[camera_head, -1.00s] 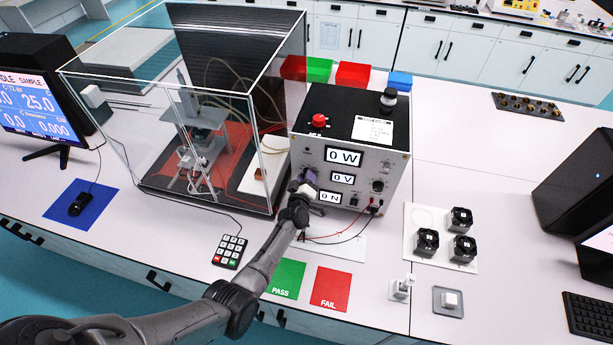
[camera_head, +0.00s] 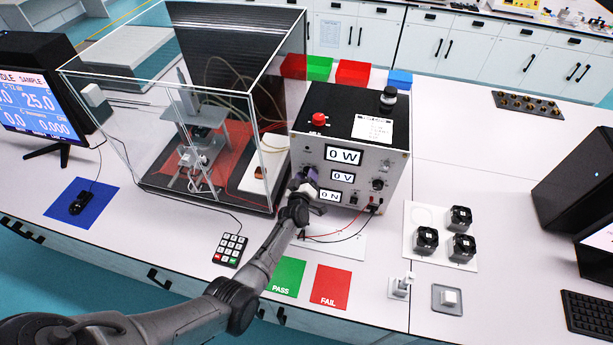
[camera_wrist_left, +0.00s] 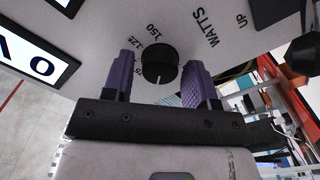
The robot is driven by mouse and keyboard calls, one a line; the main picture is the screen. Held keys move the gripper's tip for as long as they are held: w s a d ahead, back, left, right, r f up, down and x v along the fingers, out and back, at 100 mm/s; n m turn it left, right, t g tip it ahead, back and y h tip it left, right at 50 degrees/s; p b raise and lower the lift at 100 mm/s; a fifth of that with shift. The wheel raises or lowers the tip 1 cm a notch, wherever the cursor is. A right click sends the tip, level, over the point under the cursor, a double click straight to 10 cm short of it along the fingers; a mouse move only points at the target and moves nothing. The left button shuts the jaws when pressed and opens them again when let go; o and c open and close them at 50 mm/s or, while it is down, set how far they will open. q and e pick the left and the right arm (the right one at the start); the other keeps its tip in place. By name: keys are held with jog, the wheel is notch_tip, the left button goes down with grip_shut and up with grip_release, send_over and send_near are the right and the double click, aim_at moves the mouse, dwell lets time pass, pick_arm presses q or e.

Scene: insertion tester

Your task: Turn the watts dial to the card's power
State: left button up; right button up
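The watts dial (camera_wrist_left: 160,64) is a small black round knob on the light panel, beside the word WATTS, with 125 and 150 readable next to it. A short white mark shows on its lower part. My left gripper (camera_wrist_left: 164,84) has its purple fingers on either side of the dial, open, with a narrow gap visible on each side. The display (camera_head: 344,157) reads 0 W. A white card (camera_head: 373,130) lies on top of the box; its text is too small to read.
A glass enclosure (camera_head: 262,150) stands close left of the box. Red and black leads (camera_head: 335,237) hang at its front. A keypad (camera_head: 230,250), green PASS (camera_head: 286,278) and red FAIL (camera_head: 331,287) mats lie in front. Several black fans (camera_head: 461,218) stand on a white plate at right.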

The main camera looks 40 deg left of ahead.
pick_arm(q)
jog(key=shift+o, duration=1)
jog(key=shift+s, duration=0.1)
jog(key=p+v, duration=0.1)
jog(key=v, duration=1.2)
jog(key=shift+s+d, duration=0.15)
jog(key=shift+s, duration=0.1)
